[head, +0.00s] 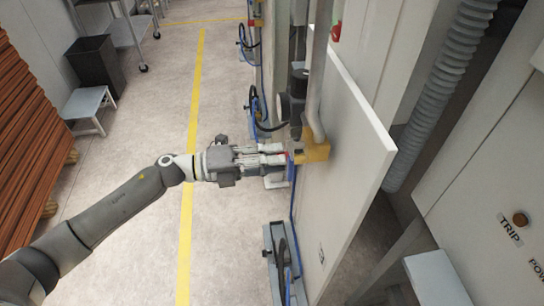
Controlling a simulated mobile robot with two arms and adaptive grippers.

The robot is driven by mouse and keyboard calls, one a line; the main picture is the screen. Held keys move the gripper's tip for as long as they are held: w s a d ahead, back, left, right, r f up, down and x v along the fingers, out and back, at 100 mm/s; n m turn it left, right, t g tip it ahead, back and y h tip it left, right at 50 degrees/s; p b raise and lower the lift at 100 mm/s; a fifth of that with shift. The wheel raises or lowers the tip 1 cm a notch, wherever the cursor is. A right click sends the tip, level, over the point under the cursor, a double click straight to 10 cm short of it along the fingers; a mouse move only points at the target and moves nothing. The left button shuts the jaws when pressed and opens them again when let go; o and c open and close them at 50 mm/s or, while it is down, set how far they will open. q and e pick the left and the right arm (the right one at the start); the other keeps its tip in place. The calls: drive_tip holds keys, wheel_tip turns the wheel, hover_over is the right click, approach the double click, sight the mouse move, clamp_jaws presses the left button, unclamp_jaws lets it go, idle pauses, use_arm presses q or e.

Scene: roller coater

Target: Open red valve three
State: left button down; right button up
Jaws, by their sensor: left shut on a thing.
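A brass-yellow valve body (316,151) sits at the lower end of a vertical grey pipe, beside the edge of a white panel. My left gripper (284,158) reaches in from the left and is shut at the valve's near left side. The handle's angle cannot be told. My right gripper is not in view.
A white panel (345,175) stands right of the valve. Blue hoses and grey floor units (284,262) line the machine's side. A grey step stool (88,106), a dark bin (97,66) and a stack of reddish-brown sheets (28,120) stand left. The floor with the yellow line (194,100) is clear.

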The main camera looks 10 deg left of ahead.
use_arm(q)
drive_tip(key=c, duration=1.2)
unclamp_jaws()
drive_tip(key=v, duration=1.2)
